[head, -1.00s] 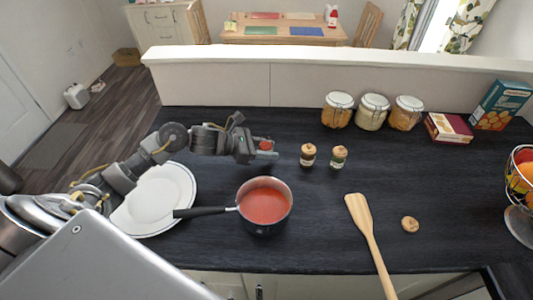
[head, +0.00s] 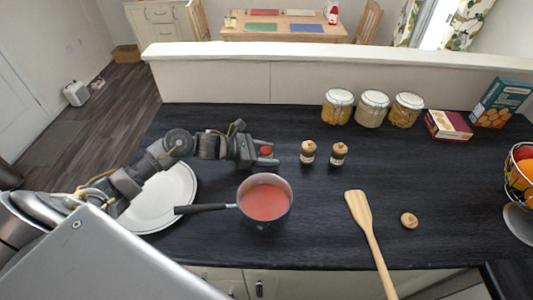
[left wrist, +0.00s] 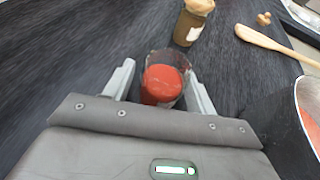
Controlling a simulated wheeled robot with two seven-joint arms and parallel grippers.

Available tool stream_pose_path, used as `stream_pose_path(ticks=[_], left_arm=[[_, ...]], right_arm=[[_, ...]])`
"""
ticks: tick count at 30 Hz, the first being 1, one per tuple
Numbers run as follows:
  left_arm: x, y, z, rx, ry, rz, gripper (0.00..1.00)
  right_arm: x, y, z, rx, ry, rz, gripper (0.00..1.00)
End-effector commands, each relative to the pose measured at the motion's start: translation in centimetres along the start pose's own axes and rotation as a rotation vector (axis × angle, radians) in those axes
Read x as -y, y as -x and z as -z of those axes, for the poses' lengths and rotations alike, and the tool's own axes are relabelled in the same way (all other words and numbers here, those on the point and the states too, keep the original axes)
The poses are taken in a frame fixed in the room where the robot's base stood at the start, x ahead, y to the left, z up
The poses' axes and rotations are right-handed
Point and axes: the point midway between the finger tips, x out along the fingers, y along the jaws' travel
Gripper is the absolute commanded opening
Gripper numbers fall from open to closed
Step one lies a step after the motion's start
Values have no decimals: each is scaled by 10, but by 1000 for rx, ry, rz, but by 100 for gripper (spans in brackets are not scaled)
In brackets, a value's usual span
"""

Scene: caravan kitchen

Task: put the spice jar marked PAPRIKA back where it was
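An open glass jar of red spice (head: 266,150) stands on the dark counter, left of two corked spice jars. In the left wrist view the red jar (left wrist: 163,82) is between my left gripper's fingers (left wrist: 162,85), with a visible gap to the left finger. My left gripper (head: 265,153) is open around it in the head view. No PAPRIKA lettering is readable. The two corked jars, one with reddish-brown contents (head: 308,152) and one greenish (head: 338,154), stand close by on the right. My right gripper is not in view.
A saucepan of red sauce (head: 265,203) sits in front of the jars, its handle over a white plate (head: 165,215). A wooden spatula (head: 362,220) and loose cork lid (head: 409,220) lie right. Storage jars (head: 372,108) and boxes (head: 448,125) line the back.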

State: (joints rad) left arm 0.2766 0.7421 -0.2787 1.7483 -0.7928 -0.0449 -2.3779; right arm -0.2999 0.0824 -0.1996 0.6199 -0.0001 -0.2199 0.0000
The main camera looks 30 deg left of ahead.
Motion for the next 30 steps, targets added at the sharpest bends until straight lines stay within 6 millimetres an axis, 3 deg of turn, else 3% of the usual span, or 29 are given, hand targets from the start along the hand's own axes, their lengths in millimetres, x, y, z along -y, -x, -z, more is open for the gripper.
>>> stream_pose_path(ticks=[13, 24, 30], left_arm=[[-1, 5, -2, -2, -1, -2, 60], [-1, 81, 3, -5, -2, -2, 60], [0, 111, 1, -3, 1, -1, 60]], right_arm=[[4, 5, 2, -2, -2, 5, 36], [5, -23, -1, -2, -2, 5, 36], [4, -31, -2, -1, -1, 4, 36]])
